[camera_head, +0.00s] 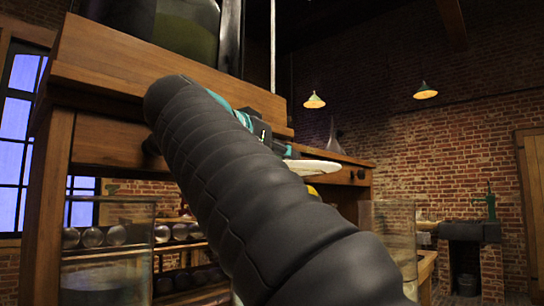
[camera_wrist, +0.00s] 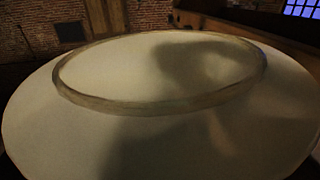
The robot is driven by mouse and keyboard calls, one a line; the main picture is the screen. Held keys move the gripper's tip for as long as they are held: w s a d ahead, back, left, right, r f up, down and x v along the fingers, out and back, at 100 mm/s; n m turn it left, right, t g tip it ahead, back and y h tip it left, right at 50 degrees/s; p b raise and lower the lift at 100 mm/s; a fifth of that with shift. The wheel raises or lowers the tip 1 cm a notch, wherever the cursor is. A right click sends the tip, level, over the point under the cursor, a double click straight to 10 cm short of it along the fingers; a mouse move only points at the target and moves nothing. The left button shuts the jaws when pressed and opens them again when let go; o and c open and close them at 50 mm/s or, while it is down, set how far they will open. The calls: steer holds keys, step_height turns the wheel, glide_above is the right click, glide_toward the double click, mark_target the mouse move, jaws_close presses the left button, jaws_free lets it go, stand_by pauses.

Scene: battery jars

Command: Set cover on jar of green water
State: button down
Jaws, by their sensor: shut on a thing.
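The cover is a pale cream disc with a raised ring; it fills most of the wrist view (camera_wrist: 160,135). In the head view its thin edge (camera_head: 316,167) shows just past my arm, roughly level. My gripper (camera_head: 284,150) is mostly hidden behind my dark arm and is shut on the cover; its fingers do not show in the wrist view. A large glass jar of dark green water (camera_head: 187,32) stands on the wooden bench top at the upper left, cut off by the frame. The cover is lower and to the right of this jar in the picture.
The wooden bench (camera_head: 110,60) has a thick front edge close to my arm. Glass vessels stand lower at left (camera_head: 107,255) and right (camera_head: 397,230). A clear flask (camera_head: 334,142) is farther back. Round jars (camera_head: 180,232) sit on shelves below.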

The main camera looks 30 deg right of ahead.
steer(key=shift+f+b, duration=1.75)
steer(key=shift+f, duration=0.5)
steer(key=shift+f+b, duration=0.45)
steer(key=shift+b, duration=0.05)
steer(key=c, duration=1.2)
jaws_free()
steer(key=shift+a, duration=0.1)
steer(key=p+v, duration=0.1)
steer(key=v, duration=1)
steer(key=shift+p, duration=0.3)
